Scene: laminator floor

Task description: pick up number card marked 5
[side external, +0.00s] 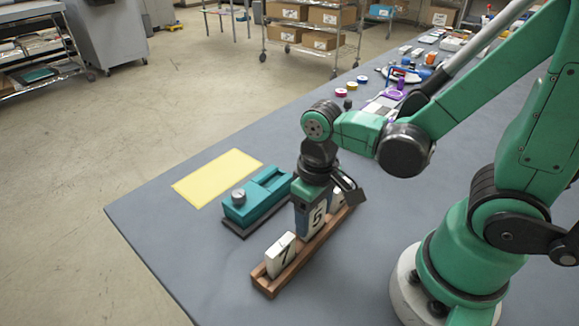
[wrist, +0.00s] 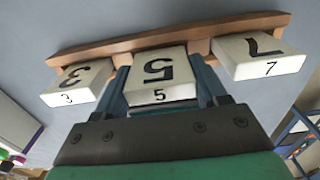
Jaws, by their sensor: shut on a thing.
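The number card marked 5 (side external: 317,219) is a white block with a black digit, standing in the middle of a brown wooden rack (side external: 266,286). In the wrist view the 5 card (wrist: 158,72) sits between the two fingers of my gripper (wrist: 161,84), which is shut on it. The card is still at the rack; whether its base is lifted clear, I cannot tell. A card marked 7 (side external: 281,254) stands at the near end of the rack, and a card marked 3 (wrist: 78,82) shows on the left in the wrist view. My gripper partly hides the 5 card from the side.
A teal device with a round knob (side external: 256,200) stands close to the left of the rack. A yellow sheet (side external: 217,177) lies flat beyond it. Several small items, including a purple tape roll (side external: 391,94), lie farther back. The grey table's front left area is clear.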

